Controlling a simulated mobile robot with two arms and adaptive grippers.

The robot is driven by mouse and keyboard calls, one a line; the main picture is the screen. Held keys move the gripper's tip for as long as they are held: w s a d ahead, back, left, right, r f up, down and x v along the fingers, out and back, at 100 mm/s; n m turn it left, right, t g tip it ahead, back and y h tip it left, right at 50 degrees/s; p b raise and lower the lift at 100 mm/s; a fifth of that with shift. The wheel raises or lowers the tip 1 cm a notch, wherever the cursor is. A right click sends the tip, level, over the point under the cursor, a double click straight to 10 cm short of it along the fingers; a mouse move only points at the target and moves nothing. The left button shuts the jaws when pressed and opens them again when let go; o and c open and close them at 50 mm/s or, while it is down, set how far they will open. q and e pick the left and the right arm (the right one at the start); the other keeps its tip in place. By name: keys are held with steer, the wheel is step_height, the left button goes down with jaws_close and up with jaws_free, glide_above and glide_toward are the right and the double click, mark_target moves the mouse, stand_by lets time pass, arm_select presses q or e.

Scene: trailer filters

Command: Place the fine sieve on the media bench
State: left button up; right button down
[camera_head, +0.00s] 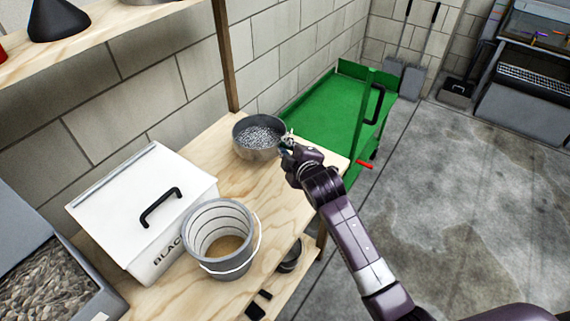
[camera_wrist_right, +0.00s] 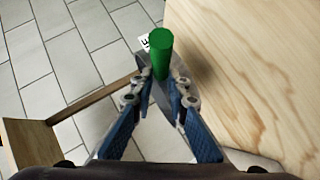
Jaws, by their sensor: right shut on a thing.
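A round metal sieve (camera_head: 258,137) with a speckled grey inside shows at the far end of the wooden bench (camera_head: 225,153), close to the wall. I take it for the fine sieve. My right gripper (camera_head: 289,145) is at its right side. In the right wrist view, the right gripper (camera_wrist_right: 165,92) is shut on an upright green handle (camera_wrist_right: 160,55). Grey metal and a bit of white label (camera_wrist_right: 144,43) show behind the handle. The fingers hide where the handle joins the sieve. I cannot tell whether the sieve touches the bench. My left gripper is not in view.
A grey bucket (camera_head: 207,217) and a white lidded box (camera_head: 140,200) stand nearer on the bench. A wooden post (camera_head: 227,60) rises behind the sieve. A green cart (camera_head: 320,112) stands beyond the bench end. Bare bench lies between bucket and sieve.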

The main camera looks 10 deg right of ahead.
step_height(320, 180, down, 7)
steer(key=c, duration=1.9)
jaws_free()
steer(key=v, duration=1.2)
steer(key=shift+f, duration=0.1)
